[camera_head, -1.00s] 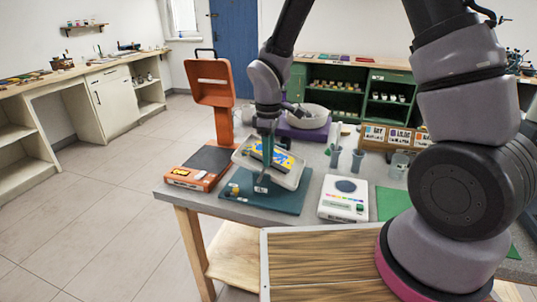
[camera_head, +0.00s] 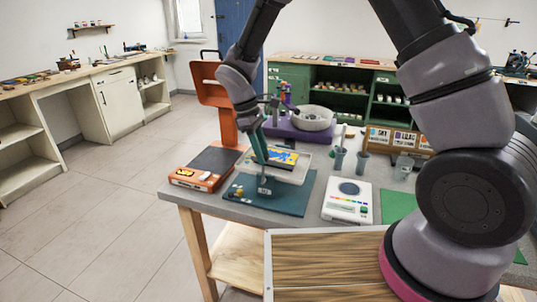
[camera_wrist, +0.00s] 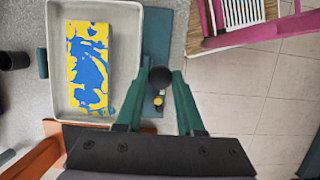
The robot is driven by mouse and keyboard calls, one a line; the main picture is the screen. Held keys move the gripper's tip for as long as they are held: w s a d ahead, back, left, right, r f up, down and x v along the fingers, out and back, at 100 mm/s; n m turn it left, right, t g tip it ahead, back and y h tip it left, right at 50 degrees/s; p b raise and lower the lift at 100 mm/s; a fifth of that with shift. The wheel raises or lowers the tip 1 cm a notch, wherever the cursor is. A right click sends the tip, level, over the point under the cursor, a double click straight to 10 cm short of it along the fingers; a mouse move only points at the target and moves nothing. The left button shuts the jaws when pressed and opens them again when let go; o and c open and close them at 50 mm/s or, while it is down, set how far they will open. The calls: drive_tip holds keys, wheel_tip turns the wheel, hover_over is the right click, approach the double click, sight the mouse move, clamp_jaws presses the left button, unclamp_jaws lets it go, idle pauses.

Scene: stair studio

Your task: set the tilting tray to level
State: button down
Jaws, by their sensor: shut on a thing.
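The tilting tray (camera_head: 300,178) is a pale, shallow tray on a teal base (camera_head: 292,205). In the head view it looks close to level; I cannot tell exactly. A yellow and blue block (camera_head: 283,158) lies in it. In the wrist view the tray (camera_wrist: 57,105) and block (camera_wrist: 88,68) are at the left. My gripper (camera_wrist: 161,73) is shut on a dark round knob (camera_wrist: 160,77) beside the tray's edge. In the head view my gripper (camera_head: 262,160) is at the tray's left side, and its fingers hide the knob.
An orange device (camera_head: 205,168) stands left of the base, and a white scale (camera_head: 347,202) stands right. Grey cups (camera_head: 361,160) and a purple stand with a bowl (camera_head: 313,118) are behind. A wooden-topped surface (camera_head: 325,262) is in front.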

drive_tip(key=shift+w+a+h, duration=0.1)
drive_tip(key=shift+a+h, duration=0.2)
drive_tip(key=shift+h, duration=0.1)
drive_tip(key=c, duration=0.6)
unclamp_jaws()
drive_tip(key=shift+o, duration=0.2)
drive_tip(key=shift+r, duration=0.1)
drive_tip(key=v, duration=1)
drive_tip(key=shift+r, duration=0.3)
drive_tip(key=shift+w, duration=0.15)
